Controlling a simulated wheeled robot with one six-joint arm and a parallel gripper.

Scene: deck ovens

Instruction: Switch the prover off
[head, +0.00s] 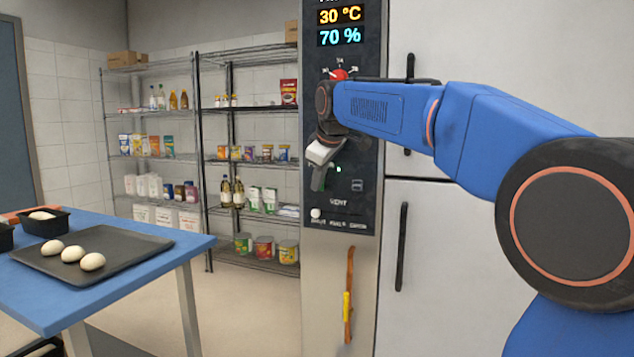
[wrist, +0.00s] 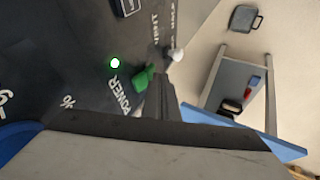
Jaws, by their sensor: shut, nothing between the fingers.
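The prover's dark control panel (head: 366,130) fills the middle of the head view, with a display (head: 340,26) reading 30 °C and 70 %. My gripper (head: 319,181) is shut and empty in front of the panel's lower left part. In the wrist view its fingertips (wrist: 160,84) are right beside a green switch lever (wrist: 143,77) near the POWER lettering (wrist: 122,95). I cannot tell whether they touch. A green lamp (wrist: 115,63) by the lever is lit; it also shows in the head view (head: 338,169). The gripper partly hides the switch area in the head view.
A red knob (head: 339,75) is above my wrist. A white VENT knob (head: 315,214) is below the gripper. A blue table (head: 140,283) with a dark tray (head: 125,247) of dough balls stands left. Shelves (head: 270,160) are behind; pale doors (head: 440,260) with dark handles are right.

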